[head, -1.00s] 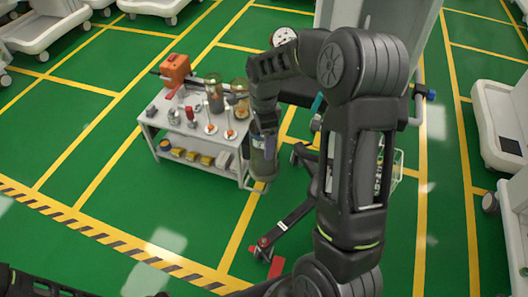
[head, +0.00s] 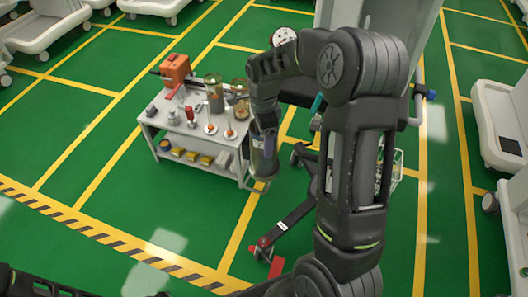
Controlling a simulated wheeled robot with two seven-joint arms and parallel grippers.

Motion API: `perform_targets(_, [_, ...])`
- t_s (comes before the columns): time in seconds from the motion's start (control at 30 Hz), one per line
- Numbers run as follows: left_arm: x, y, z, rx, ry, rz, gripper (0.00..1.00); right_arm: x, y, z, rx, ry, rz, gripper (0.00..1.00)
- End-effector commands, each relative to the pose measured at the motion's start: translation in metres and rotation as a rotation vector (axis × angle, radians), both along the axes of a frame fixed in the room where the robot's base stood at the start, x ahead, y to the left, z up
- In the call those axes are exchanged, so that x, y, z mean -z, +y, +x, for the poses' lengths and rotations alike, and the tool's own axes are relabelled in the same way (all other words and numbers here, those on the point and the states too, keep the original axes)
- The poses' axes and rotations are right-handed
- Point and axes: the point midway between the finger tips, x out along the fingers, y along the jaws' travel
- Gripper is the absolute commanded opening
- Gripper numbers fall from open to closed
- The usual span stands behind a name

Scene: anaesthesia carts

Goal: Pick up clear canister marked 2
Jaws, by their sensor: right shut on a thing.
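My right gripper (head: 264,126) points down beside the right edge of the grey cart. It is shut on a clear canister (head: 263,157) with a dark inside and a pale label. The canister hangs upright, clear of the cart top, and its marking is too small to read. My left gripper is not in view.
The grey cart (head: 150,116) also holds an orange box (head: 175,70), a red-topped bottle (head: 190,116) and white stands, with yellow items on its lower shelf. A dark wheeled base (head: 290,222) with red feet stands to the right. Green floor in front is clear.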

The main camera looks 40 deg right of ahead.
Motion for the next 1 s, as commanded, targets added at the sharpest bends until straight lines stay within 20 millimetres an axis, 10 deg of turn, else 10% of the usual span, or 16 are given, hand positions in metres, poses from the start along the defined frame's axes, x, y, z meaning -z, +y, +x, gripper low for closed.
perform_targets(0.57, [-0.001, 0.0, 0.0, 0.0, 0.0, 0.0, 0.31, -0.015, 0.0, 0.001, 0.0, -0.003, -0.001, 0.0])
perform_targets(1.0, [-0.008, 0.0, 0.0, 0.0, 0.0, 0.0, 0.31, -0.1, 0.0, 0.002, -0.001, -0.007, -0.001, 0.0])
